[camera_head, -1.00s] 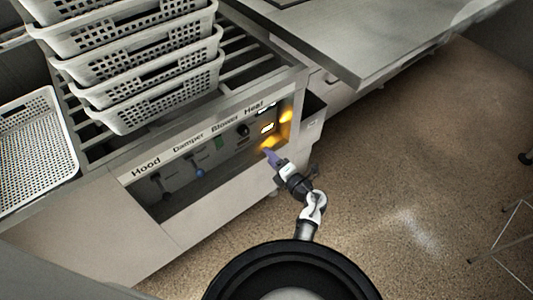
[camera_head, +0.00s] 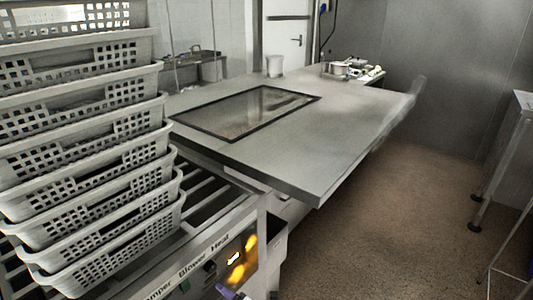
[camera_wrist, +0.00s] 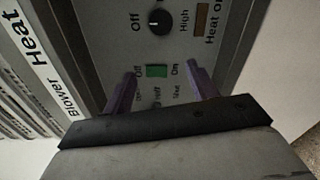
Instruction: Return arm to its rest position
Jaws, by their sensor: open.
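My gripper (camera_wrist: 160,95) shows in the wrist view with its two purple fingers apart and nothing between them. It faces the control panel (camera_wrist: 110,45), with a green switch (camera_wrist: 157,71) seen between the fingers and a black Heat knob (camera_wrist: 160,21) above. The rest of my arm is out of the head view.
A tall stack of white perforated baskets (camera_head: 85,185) stands on the slatted rack at the left. A steel table (camera_head: 310,155) with a dark-framed panel (camera_head: 245,112) extends behind. The brown floor (camera_head: 360,235) at the right is open, with metal stand legs (camera_head: 480,205) at its edge.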

